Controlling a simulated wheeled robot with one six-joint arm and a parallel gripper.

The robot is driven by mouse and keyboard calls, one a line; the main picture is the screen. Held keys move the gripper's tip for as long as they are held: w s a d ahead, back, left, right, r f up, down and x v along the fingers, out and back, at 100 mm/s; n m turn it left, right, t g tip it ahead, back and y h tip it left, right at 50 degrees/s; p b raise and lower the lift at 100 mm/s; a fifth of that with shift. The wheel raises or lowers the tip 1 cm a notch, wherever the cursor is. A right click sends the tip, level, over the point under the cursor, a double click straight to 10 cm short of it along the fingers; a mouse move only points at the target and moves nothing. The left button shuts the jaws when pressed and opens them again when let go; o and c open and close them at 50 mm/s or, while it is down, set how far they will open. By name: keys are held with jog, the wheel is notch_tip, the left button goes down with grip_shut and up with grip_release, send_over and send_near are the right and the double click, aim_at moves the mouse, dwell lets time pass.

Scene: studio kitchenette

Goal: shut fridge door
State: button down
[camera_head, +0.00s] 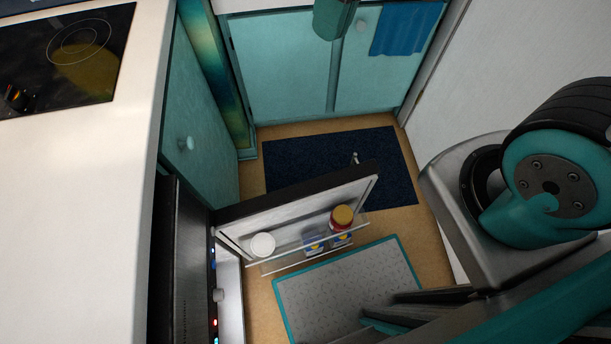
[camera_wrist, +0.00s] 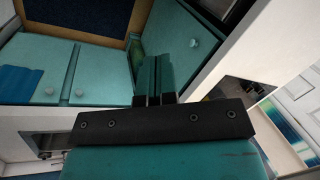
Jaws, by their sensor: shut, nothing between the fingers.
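The fridge door (camera_head: 300,201) stands wide open in the head view, swung out from the fridge body (camera_head: 185,265) under the white counter. Its pale inner side faces me. A clear door shelf holds a white-lidded container (camera_head: 262,245), a blue-labelled box (camera_head: 314,242) and a red jar with a yellow lid (camera_head: 342,218). My gripper (camera_wrist: 155,72) shows in the wrist view with its teal fingers together and nothing between them. I cannot make out its fingers in the head view. I do not see the fridge door in the wrist view, so their distance is unclear.
A white counter (camera_head: 75,200) with a black hob (camera_head: 65,55) lies at left. Teal cupboards (camera_head: 275,70) stand at the back, with a blue towel (camera_head: 405,30). A dark blue mat (camera_head: 290,155) and a grey mat with teal edge (camera_head: 350,290) lie on the floor. A white wall bounds the right.

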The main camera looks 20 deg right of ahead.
jog(key=w+f+m+g+h+b, duration=0.15)
jog(key=w+f+b, duration=0.4)
jog(key=f, duration=0.75)
jog(key=w+f+m+g+h+b, duration=0.1)
jog(key=w+f+m+b, duration=0.15)
jog(key=f+b, duration=0.8)
jog(key=w+f+m+g+h+b, duration=0.1)
jog(key=w+f+b, duration=0.3)
jog(key=f, duration=1.2)
jog(key=s+f+b, duration=0.3)
jog(key=s+f, duration=0.4)
jog(key=f, duration=0.1)
jog(key=shift+s+f, duration=0.15)
jog(key=shift+f, duration=0.1)
jog(key=shift+d+y, duration=0.1)
jog(key=shift+y, duration=0.15)
